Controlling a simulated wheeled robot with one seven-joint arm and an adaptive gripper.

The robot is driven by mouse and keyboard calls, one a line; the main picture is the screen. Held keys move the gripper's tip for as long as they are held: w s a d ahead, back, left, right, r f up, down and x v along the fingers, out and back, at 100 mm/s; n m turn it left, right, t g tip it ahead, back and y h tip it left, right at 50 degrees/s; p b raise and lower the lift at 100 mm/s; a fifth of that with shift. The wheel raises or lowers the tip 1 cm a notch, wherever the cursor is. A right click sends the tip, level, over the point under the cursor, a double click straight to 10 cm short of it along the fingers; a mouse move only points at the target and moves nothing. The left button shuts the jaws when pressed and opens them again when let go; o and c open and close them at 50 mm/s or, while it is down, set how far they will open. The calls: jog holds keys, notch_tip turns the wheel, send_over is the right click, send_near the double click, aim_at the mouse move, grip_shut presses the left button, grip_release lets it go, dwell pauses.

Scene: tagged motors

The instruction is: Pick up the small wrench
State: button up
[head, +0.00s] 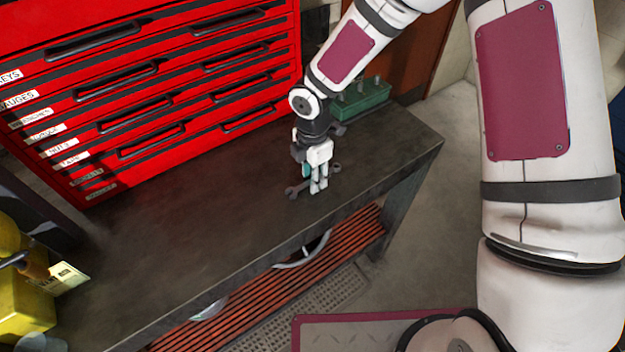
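The small wrench (297,190) is dark grey and lies on the dark workbench (230,215), near its front edge. One end shows left of my gripper (318,190) and the other end shows to the right. The wrench's middle is hidden behind my gripper's fingers. My gripper points down at the wrench, with its fingertips at or very close to the bench top. The fingers look close together, but I cannot tell whether they are shut on the wrench.
A red tool chest (200,85) with labelled drawers stands along the back left. A green block (362,98) with upright pegs sits behind my gripper. A yellow object (20,300) with a tag is at the lower left. The bench's middle is clear.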

grip_shut()
dwell(0.4)
